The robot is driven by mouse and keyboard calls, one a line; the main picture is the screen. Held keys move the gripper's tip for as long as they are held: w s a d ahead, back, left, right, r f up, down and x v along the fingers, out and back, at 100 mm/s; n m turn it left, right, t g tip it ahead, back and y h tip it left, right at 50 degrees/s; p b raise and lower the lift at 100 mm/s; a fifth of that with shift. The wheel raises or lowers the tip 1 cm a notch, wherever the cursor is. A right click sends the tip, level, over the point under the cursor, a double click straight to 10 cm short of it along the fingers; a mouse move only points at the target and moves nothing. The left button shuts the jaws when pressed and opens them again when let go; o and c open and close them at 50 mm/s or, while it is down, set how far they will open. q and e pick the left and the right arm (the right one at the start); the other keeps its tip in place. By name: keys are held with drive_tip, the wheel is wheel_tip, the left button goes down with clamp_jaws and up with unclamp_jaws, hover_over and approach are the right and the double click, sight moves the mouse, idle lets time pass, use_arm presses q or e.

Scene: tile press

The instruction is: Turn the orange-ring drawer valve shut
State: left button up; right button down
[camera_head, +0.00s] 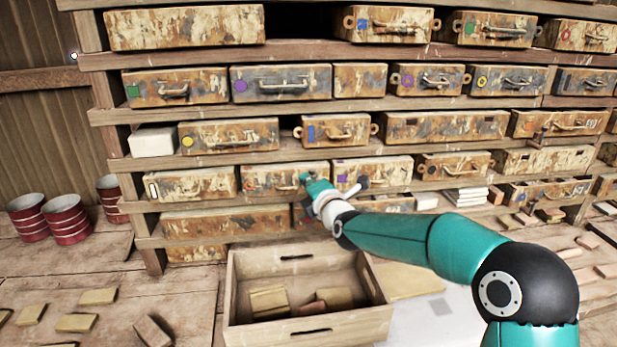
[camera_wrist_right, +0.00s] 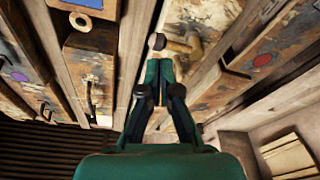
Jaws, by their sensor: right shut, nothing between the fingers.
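The orange-ring drawer (camera_head: 280,189) is a rusty drawer in the lower part of the rack, with an orange ring (camera_head: 249,184) at its left end. In the right wrist view the ring (camera_wrist_right: 263,60) shows at the upper right. A brass valve (camera_wrist_right: 184,45) with a dark knob sticks out of the drawer front there. My right gripper (camera_head: 306,179) is at the drawer's right end and hides the valve in the head view. Its fingers (camera_wrist_right: 160,64) are shut and empty, right by the valve's knob; I cannot tell whether they touch it. My left gripper is not in view.
A blue-marked drawer (camera_head: 337,130) is above, and a purple-marked drawer (camera_head: 372,168) is to the right. An open wooden crate (camera_head: 238,303) with tiles stands below in front. Red-banded cans (camera_head: 66,220) stand at the left. Loose tiles (camera_head: 76,322) lie on the floor.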

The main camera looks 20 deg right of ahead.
drive_tip(key=shift+w+d, duration=0.15)
drive_tip(key=shift+d, duration=0.05)
idle(0.3)
drive_tip(key=shift+d+m+b, duration=0.15)
drive_tip(key=shift+m+b, duration=0.25)
drive_tip(key=shift+b, duration=0.3)
